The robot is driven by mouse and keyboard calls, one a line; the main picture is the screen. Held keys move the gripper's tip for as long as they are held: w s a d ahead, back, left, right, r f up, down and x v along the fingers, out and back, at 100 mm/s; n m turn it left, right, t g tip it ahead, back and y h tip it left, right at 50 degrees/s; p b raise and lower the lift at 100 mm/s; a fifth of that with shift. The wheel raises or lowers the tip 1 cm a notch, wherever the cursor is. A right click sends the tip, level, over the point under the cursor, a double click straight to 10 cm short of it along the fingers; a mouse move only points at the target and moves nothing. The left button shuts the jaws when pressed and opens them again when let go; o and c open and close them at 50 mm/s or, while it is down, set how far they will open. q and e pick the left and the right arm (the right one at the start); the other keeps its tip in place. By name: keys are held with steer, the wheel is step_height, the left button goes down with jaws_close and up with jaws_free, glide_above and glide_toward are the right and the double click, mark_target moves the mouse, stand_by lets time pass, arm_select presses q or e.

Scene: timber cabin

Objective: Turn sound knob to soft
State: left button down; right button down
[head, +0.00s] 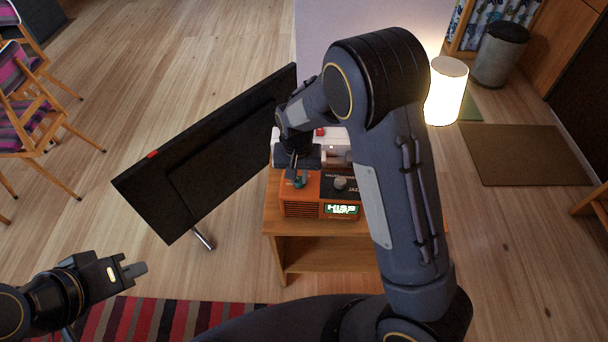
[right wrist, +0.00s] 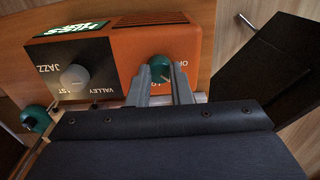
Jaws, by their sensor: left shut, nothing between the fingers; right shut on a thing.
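An orange radio (head: 300,209) with a black panel and a lit display (head: 341,209) stands on a small wooden table. My right gripper (head: 296,175) reaches down over its top left part. In the right wrist view, my right gripper's fingers (right wrist: 160,90) are shut on a teal knob (right wrist: 158,66), one on each side. A pale mark shows on the knob; lettering beside it is partly hidden by a finger. A grey knob (right wrist: 74,77) sits on the black panel among the words JAZZ and VALLEY. My left gripper (head: 138,268) is shut and empty, far left of the radio.
A large black flat screen (head: 215,150) stands tilted left of the wooden table (head: 320,255). A lit lamp (head: 446,92) stands at the right, near a bin (head: 499,55). A striped rug (head: 170,318) lies in front. Another teal part (right wrist: 36,118) shows at the radio's side.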

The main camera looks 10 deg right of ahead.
mark_target(301, 183)
arm_select(q)
steer(key=shift+f, duration=0.25)
arm_select(e)
steer(key=shift+s+d+f, duration=0.15)
steer(key=shift+d+f, duration=0.05)
steer(key=shift+f, duration=0.3)
steer(key=shift+s+d+f, duration=0.1)
steer(key=shift+d+f, duration=0.05)
steer(key=shift+f, duration=0.35)
steer(key=c, duration=1.4)
jaws_free()
steer(key=shift+c, duration=0.2)
steer(key=o, duration=0.3)
steer(key=r, duration=0.5)
steer(key=w+a+r, duration=0.1)
steer(key=r, duration=0.1)
steer(key=shift+r+p, duration=0.35)
arm_select(q)
steer(key=shift+w+a+r, duration=0.1)
steer(key=shift+w, duration=0.35)
steer(key=shift+w+a+r, duration=0.1)
steer(key=shift+w, duration=0.35)
arm_select(e)
steer(key=shift+o, duration=0.2)
steer(key=shift+s+d+r, duration=0.25)
steer(key=shift+r, duration=0.35)
steer(key=shift+s+d+r, duration=0.2)
steer(key=shift+r, duration=0.35)
